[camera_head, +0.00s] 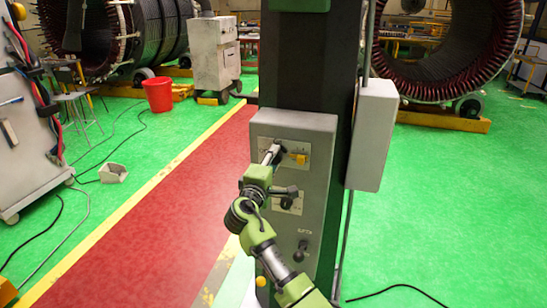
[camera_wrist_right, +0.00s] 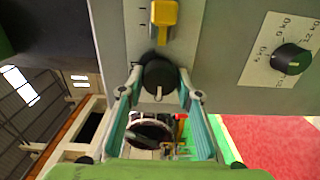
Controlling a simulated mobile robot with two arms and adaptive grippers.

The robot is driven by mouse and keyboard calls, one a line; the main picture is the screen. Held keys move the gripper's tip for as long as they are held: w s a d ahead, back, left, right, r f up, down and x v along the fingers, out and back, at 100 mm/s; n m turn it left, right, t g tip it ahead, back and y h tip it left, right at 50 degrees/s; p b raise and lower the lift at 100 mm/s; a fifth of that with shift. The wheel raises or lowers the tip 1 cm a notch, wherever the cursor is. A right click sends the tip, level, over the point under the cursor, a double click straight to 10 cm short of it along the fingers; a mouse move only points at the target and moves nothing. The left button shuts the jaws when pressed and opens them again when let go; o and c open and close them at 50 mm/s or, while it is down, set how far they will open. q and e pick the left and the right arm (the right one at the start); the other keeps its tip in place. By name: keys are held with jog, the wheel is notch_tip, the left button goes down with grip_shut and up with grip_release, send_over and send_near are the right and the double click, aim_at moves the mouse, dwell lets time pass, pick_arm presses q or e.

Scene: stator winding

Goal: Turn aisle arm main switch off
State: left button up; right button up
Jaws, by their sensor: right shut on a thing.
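A grey control box (camera_head: 322,135) is mounted on the dark column. Its upper plate carries a yellow switch handle (camera_head: 297,158), which also shows at the top of the right wrist view (camera_wrist_right: 163,15). Beside the yellow handle is a round black knob (camera_wrist_right: 158,72). My right gripper (camera_head: 272,154) is at the upper plate, left of the yellow handle. In the right wrist view its two fingers (camera_wrist_right: 159,88) are closed around the black knob, one on each side. In the head view the gripper hides most of this knob. My left gripper is not in view.
A black dial with kg markings (camera_wrist_right: 292,58) sits lower on the box. A further black control (camera_head: 299,256) is near the bottom. A grey cabinet (camera_head: 372,135) is to the right. A red bucket (camera_head: 158,94) stands on the green floor at left.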

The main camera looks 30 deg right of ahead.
jog(key=shift+n, duration=0.3)
jog(key=o, duration=1.1)
jog(key=v, duration=1.2)
